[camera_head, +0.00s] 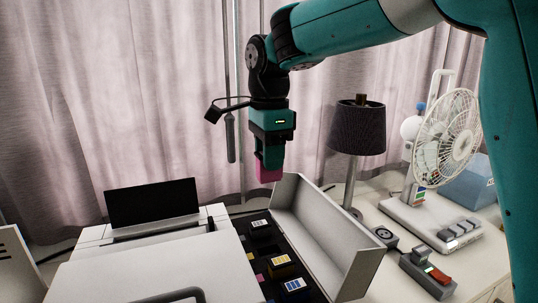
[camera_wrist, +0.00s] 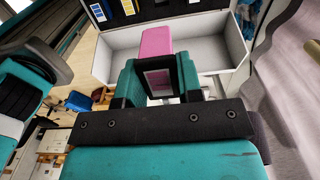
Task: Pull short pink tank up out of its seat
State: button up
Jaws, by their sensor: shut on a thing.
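The short pink tank (camera_head: 268,172) is in my gripper (camera_head: 269,163), held in the air above the far end of the open printer bay. In the wrist view the pink tank (camera_wrist: 155,42) sticks out beyond the teal fingers of my gripper (camera_wrist: 158,75), which are shut on it. The dark tank carriage (camera_head: 262,250) lies below, with several seats and some tanks in it. The tank is clear of the carriage in the head view. Its lower end shows as plain pink; the part between the fingers is mostly hidden.
The bay's raised white cover (camera_head: 325,235) stands just right of the carriage. The white printer body (camera_head: 150,270) with a dark screen (camera_head: 152,203) is at left. A lamp (camera_head: 357,130) and a white fan (camera_head: 445,130) stand to the right. Curtains hang behind.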

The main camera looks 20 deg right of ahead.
jog(key=shift+r+p, duration=1.8)
jog(key=shift+r, duration=0.25)
notch_tip(320, 180, up, 4)
jog(key=p, duration=0.4)
jog(key=shift+r, duration=0.1)
